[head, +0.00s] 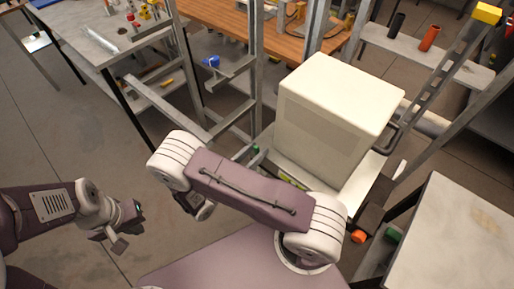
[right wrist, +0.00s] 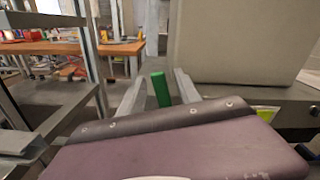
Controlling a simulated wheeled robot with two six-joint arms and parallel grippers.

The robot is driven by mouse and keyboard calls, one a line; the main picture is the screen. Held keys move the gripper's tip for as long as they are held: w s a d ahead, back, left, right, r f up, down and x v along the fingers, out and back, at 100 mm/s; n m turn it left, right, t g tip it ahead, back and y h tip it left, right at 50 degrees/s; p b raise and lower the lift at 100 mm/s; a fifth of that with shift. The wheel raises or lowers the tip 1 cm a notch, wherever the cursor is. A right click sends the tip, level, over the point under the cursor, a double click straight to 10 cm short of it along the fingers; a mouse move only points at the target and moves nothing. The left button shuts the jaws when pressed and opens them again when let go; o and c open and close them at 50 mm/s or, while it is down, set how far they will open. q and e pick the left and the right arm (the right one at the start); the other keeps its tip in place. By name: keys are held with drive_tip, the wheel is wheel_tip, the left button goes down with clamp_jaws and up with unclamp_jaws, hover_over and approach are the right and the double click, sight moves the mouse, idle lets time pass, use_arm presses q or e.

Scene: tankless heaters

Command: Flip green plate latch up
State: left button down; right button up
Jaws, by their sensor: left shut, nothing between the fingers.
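A green upright piece (right wrist: 160,90), which looks like the plate latch, stands slightly tilted between two grey metal rails in the right wrist view. In the head view a small green bit (head: 255,150) shows at the left foot of the big cream box; I cannot tell if it is the same piece. My left gripper (head: 126,224) is shut and empty, out over the floor at left, well away from the box. My right arm crosses the middle of the head view. Its fingers are hidden there and do not show in the right wrist view.
The cream box (head: 330,115) stands on a grey metal frame. An orange knob (head: 358,237) and another green part (head: 394,236) lie near its right front. A grey-topped table (head: 455,235) is at right. Metal uprights and a wooden bench (head: 225,18) stand behind. Open floor lies at left.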

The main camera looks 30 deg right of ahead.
drive_tip(key=shift+w+d, duration=0.15)
drive_tip(key=shift+d, duration=0.25)
clamp_jaws()
drive_tip(key=shift+s+d+m, duration=0.1)
drive_tip(key=shift+s+m, duration=0.2)
drive_tip(key=shift+m, duration=0.55)
drive_tip(key=shift+s+d+m, duration=0.1)
drive_tip(key=shift+s+m, duration=0.2)
drive_tip(key=shift+m, duration=0.55)
unclamp_jaws()
drive_tip(key=shift+r, duration=0.1)
